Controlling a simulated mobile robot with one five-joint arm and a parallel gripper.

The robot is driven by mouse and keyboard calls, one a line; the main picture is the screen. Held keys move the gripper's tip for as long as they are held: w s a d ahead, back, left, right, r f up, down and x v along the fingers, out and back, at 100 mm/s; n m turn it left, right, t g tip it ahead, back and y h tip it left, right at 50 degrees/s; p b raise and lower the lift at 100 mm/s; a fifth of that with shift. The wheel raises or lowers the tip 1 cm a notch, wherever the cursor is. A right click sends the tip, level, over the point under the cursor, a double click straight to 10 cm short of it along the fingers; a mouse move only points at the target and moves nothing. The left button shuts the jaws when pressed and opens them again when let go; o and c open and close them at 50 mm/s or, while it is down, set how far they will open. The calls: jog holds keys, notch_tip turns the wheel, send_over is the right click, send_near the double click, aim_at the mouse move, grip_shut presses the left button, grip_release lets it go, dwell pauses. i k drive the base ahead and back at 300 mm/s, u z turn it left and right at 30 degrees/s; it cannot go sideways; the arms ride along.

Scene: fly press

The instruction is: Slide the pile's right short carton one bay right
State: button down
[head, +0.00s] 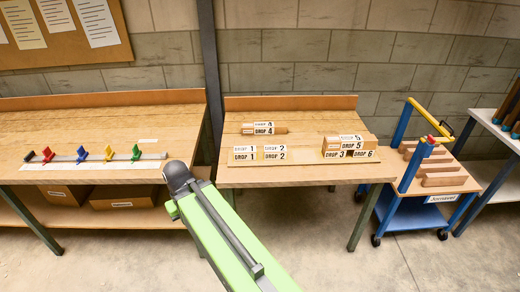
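Small tan cartons with white labels stand on the middle wooden bench (300,176). At the right of the bench is a pile (328,143). Its upper part carries DROP 5 labels, and DROP 3 and DROP 6 labels show along its lower front. The short cartons under it are too small to tell apart clearly. To the left, DROP 1 (245,157) and DROP 2 (275,156) labels stand side by side. A carton with DROP 4 labels (264,131) lies farther back. My green arm reaches up to a dark joint left of the bench; my gripper is not visible.
A left bench (90,180) holds a rail with coloured clamps (96,157). A blue trolley (415,213) with wooden blocks stands to the right, with another bench (490,165) beyond it. A dark post (209,70) rises between the benches. The middle bench's front strip is clear.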

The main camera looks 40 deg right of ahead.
aim_at(271, 152)
jog(key=i, duration=1.55)
jog(key=u, duration=0.05)
